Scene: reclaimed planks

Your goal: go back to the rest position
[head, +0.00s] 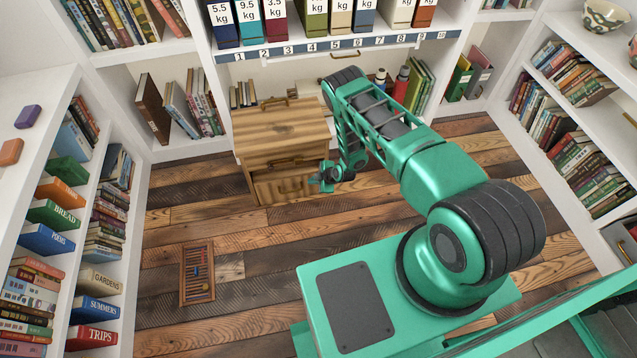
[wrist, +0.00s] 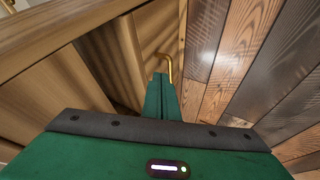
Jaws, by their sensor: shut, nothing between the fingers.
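My gripper (head: 323,178) is low beside the right front of a small wooden cabinet (head: 270,130), with my green arm reaching to it from the right. In the wrist view my gripper's green fingers (wrist: 161,88) are shut together with nothing between them. A brass handle (wrist: 167,62) shows just beyond the fingertips; I cannot tell whether they touch it. In the head view the cabinet front has one brass handle (head: 295,161) high up and another lower down. The wooden face of the cabinet (wrist: 60,80) fills the left of the wrist view.
Shelves of books stand on the left (head: 75,215) and right (head: 570,130). A numbered shelf (head: 340,45) with weight-marked boxes is above the cabinet. A wooden tray (head: 183,276) with small items lies on the plank floor. Floor left of my base is mostly clear.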

